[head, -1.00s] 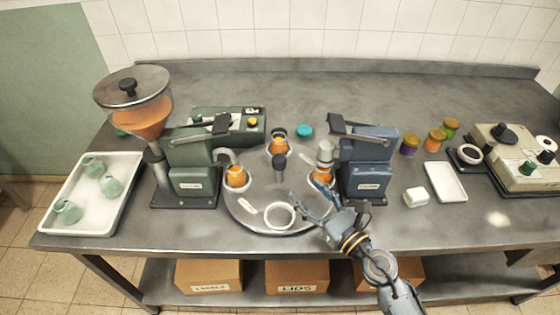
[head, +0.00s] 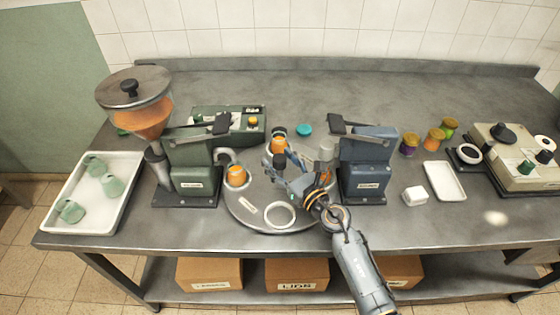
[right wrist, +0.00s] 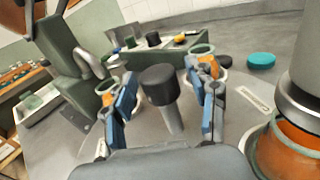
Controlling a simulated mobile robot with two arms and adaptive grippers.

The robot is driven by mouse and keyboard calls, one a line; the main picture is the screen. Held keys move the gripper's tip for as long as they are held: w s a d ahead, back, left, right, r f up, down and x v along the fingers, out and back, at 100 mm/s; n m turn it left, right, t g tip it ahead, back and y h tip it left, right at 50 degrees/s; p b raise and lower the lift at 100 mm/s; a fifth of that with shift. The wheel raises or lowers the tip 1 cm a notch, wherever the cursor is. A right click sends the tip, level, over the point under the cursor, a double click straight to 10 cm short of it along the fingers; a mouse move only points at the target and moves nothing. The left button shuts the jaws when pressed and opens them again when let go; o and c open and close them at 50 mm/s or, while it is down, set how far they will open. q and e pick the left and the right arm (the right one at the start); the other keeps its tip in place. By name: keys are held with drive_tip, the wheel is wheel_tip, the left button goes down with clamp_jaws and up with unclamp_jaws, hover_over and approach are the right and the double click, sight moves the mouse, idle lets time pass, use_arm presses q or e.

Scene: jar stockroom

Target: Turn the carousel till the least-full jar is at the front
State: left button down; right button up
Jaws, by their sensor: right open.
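The round grey carousel (head: 243,212) stands mid-table with a dark-knobbed centre post (right wrist: 160,88). An orange-filled jar (head: 236,175) sits at its left and another (head: 278,145) at its back. A third orange jar (right wrist: 290,145) is at the right under a metal nozzle; my arm mostly hides it in the head view. The front place holds only an empty white ring (head: 280,214). Exact fill levels are hard to tell. My right gripper (head: 280,164) is open over the carousel's middle, its fingers on either side of the post. My left gripper is not in view.
A green machine (head: 190,170) with a hopper (head: 140,112) stands left of the carousel, a blue-grey machine (head: 365,165) right. A teal lid (head: 304,130) lies behind. A tray (head: 128,165) of green jars is far left. Several small jars (head: 434,139) stand right.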

drive_tip(key=shift+c, duration=0.4)
clamp_jaws()
drive_tip(key=n+g+y+b, duration=0.2)
drive_tip(key=b, duration=0.1)
drive_tip(key=shift+d+f+y+b, duration=0.1)
drive_tip(key=shift+f+y+b, duration=0.2)
drive_tip(key=shift+y, duration=0.1)
drive_tip(key=shift+r+n+g+y+b, duration=0.25)
drive_tip(key=shift+n+g+y+b, duration=0.15)
drive_tip(key=shift+n+g+b, duration=0.15)
